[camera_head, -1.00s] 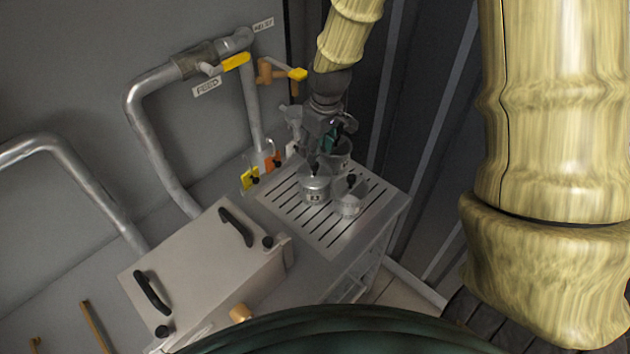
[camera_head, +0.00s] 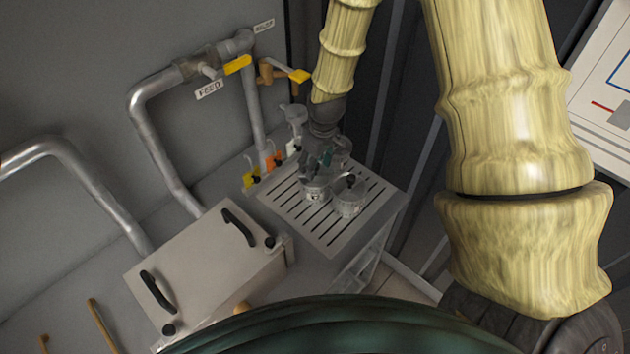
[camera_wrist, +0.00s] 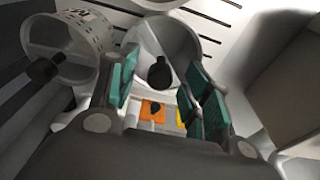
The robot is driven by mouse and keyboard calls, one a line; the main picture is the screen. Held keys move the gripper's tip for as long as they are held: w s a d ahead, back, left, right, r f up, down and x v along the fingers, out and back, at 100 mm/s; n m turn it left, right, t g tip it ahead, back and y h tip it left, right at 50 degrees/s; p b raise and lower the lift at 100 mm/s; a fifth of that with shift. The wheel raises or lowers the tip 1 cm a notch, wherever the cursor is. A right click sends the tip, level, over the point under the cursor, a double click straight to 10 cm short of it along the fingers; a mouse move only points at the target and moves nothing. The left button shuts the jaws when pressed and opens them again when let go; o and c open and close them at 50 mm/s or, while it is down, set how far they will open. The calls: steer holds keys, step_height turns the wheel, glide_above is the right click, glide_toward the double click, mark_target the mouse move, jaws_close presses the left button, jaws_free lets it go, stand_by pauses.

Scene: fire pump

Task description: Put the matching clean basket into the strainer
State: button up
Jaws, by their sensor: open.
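Metal baskets with black knobs stand on a slotted tray (camera_head: 325,238). In the head view one basket (camera_head: 316,192) is at the left and another basket (camera_head: 349,203) at the right. My gripper (camera_head: 325,163) is low over the back of the tray, open, and hides what stands behind it. In the wrist view, a pale round basket (camera_wrist: 165,38) with a black knob (camera_wrist: 160,73) lies between and beyond the teal finger pads. A second, perforated basket (camera_wrist: 85,40) with dark markings is left of the fingers. I cannot read the markings or identify the strainer for certain.
A grey box (camera_head: 200,270) with two black handles is left of the tray. Pipes (camera_head: 150,125) with a FEED label and yellow levers run along the wall. Yellow and orange tags (camera_head: 251,178) stand behind the tray. A dark ribbed wall (camera_head: 400,150) is at the right.

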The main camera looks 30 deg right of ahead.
steer(key=shift+w+f, duration=0.1)
steer(key=shift+f, duration=0.4)
jaws_close()
steer(key=shift+r, duration=0.1)
